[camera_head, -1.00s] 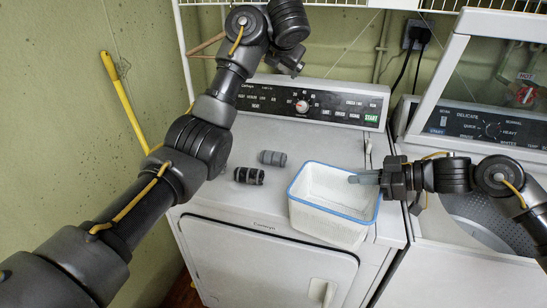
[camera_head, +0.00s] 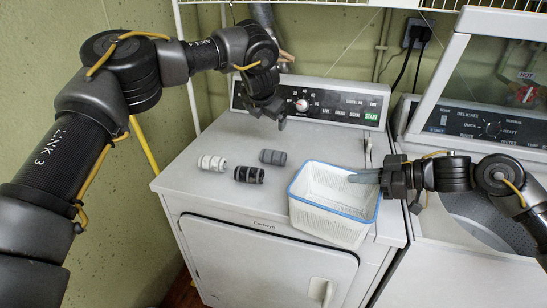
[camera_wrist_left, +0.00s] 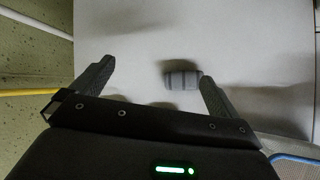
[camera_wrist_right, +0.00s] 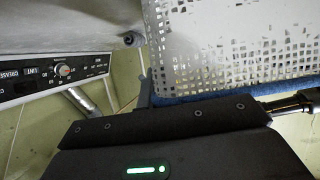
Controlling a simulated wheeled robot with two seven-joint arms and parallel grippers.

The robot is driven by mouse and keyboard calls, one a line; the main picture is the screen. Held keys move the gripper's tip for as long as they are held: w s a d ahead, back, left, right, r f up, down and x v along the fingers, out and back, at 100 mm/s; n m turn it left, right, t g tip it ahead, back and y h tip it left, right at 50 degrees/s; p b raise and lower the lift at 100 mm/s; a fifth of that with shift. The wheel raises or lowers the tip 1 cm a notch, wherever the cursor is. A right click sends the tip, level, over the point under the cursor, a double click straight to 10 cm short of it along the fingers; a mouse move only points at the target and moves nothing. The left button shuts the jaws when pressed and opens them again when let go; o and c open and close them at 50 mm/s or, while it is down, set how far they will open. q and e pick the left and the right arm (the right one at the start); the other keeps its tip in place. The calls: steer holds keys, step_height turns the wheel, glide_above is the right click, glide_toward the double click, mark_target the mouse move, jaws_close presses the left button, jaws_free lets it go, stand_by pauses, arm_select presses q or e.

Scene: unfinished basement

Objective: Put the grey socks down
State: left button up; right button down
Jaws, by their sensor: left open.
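The rolled grey socks (camera_head: 272,157) lie on the white dryer top (camera_head: 200,185), left of the basket. My left gripper (camera_head: 275,118) is above and behind them in the head view, open and empty. In the left wrist view the grey socks (camera_wrist_left: 183,79) lie on the surface beyond the palm, in the gap between the spread fingers (camera_wrist_left: 158,76), nearer the right one. They look apart from both fingers. My right gripper (camera_head: 365,178) reaches over the right rim of the white basket (camera_head: 330,218); its grip on the rim cannot be made out.
Rolled black socks (camera_head: 249,174) and rolled white socks (camera_head: 212,163) lie left of the basket. The control panel (camera_head: 330,105) rises behind. A washer with its lid up (camera_head: 490,100) stands at right.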

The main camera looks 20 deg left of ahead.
mark_target(273, 152)
arm_select(q)
steer(key=s+d+f+n+g+h, duration=0.2)
steer(key=s+d+f+n+g, duration=0.1)
steer(key=s+n, duration=0.1)
steer(key=x, duration=1.2)
steer(key=shift+w+a, duration=0.2)
steer(key=shift+a, duration=0.15)
steer(key=shift+r, duration=0.1)
steer(key=c, duration=1.1)
step_height(273, 152, up, 10)
